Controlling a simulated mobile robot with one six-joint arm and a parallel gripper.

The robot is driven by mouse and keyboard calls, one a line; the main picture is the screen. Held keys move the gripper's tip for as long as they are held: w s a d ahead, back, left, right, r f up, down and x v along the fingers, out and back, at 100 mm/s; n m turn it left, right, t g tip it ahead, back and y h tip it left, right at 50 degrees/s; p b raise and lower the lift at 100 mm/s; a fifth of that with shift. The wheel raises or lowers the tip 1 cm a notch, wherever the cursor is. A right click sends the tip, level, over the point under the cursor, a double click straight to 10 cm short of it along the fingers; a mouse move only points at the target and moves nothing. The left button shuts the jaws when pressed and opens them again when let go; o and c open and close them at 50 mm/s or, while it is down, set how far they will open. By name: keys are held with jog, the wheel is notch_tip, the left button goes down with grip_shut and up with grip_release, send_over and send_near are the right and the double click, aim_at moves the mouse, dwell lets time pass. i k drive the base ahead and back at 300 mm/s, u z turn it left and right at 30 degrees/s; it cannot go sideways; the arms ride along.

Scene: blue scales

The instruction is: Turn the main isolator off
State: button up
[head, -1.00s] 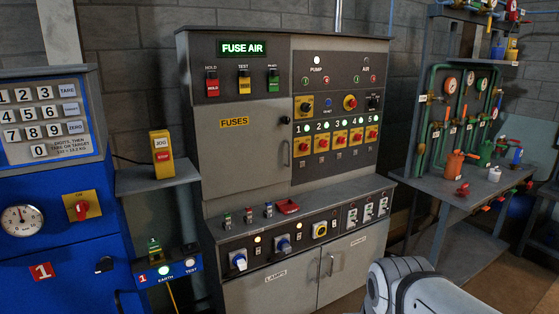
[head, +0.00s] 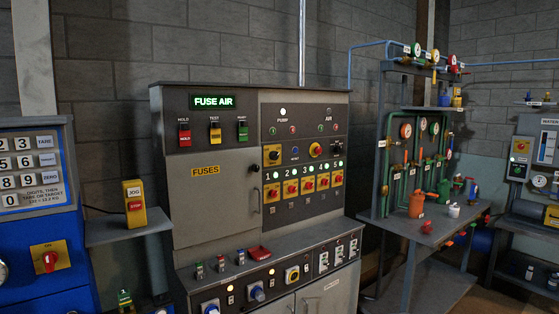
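No label reading main isolator can be made out. A red rotary handle on a yellow plate (head: 50,260) is on the blue scales cabinet (head: 60,302) at the lower left. Small lettering above it seems to read ON, and the handle looks upright. The grey fuse cabinet (head: 215,215) in the middle carries a row of red knobs on yellow plates (head: 308,182), numbered 1 to 5 with green lamps. Above them are a dark-handled switch on yellow (head: 272,155) and a round red knob (head: 316,150). My gripper is not in view.
A yellow JOG/STOP box (head: 134,203) stands on a grey shelf (head: 100,233) between the two cabinets. A bench with gauges and pipes (head: 425,235) is on the right, with another machine (head: 535,150) beyond.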

aim_at(274, 155)
jog(key=k, duration=0.7)
jog(key=u, duration=0.15)
jog(key=i, duration=3.25)
jog(key=u, duration=0.2)
